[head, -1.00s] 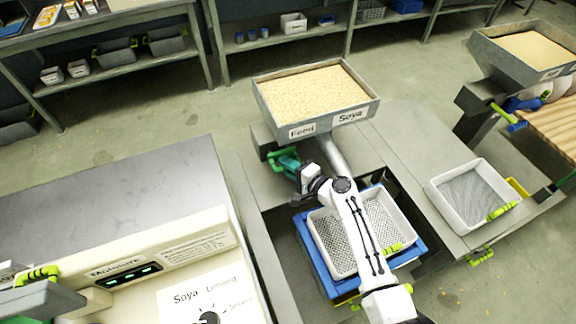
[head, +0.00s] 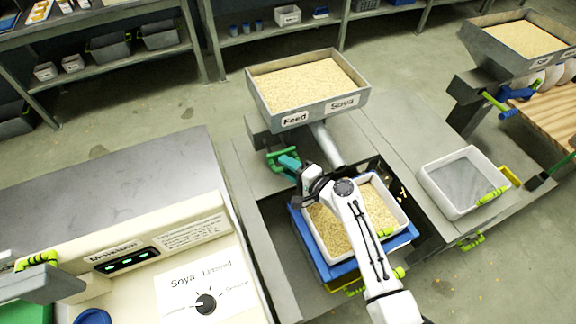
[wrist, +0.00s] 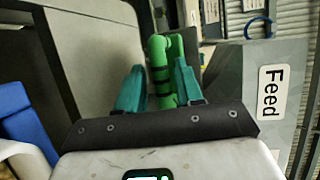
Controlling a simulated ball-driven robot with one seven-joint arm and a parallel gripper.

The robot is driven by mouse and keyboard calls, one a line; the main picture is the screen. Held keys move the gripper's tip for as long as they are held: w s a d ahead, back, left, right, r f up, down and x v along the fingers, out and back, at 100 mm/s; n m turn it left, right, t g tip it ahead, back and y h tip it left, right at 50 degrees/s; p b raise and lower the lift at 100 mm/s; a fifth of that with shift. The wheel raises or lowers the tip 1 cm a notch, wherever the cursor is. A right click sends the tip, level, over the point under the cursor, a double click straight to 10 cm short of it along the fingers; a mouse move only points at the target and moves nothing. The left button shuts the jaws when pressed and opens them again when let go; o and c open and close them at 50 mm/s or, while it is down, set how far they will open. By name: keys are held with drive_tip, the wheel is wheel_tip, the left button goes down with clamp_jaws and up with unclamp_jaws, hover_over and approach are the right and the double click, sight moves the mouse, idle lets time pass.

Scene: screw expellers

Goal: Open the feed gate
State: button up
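The feed hopper (head: 296,119), labelled Feed and Soya, stands full of pale grain in the head view. Its green feed gate handle (head: 273,157) sits below the hopper's front left; in the wrist view the handle (wrist: 160,62) stands between my teal fingers. The gate plate itself is hidden.
A moisture panel (head: 125,258) with a selector knob (head: 206,303) stands at front left. A white mesh tray (head: 453,188) sits on the bench at right. A second grain hopper (head: 492,47) is at far right.

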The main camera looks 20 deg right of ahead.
drive_tip(key=shift+o, duration=0.3)
drive_tip(key=shift+r, duration=0.1)
drive_tip(key=b+v, duration=0.1)
drive_tip(key=v, duration=0.9)
drive_tip(key=shift+s, duration=0.4)
drive_tip(key=shift+d, duration=0.15)
drive_tip(key=s+a+n+g, duration=0.4)
drive_tip(key=s+n+g, duration=0.15)
drive_tip(key=n, duration=0.35)
drive_tip(key=s+d+r+n+g+h, duration=0.2)
drive_tip(key=s+d+r+n+h, duration=0.1)
drive_tip(key=s, duration=0.2)
drive_tip(key=s+d+r+n+g+h, duration=0.2)
drive_tip(key=s+d+h, duration=0.1)
drive_tip(key=s, duration=0.2)
drive_tip(key=s+d+f+g, duration=0.1)
drive_tip(key=s+f+g, duration=0.3)
drive_tip(key=s, duration=0.7)
drive_tip(key=shift+s+d+f, duration=0.2)
drive_tip(key=shift+s+f, duration=0.15)
drive_tip(key=shift+f, duration=0.35)
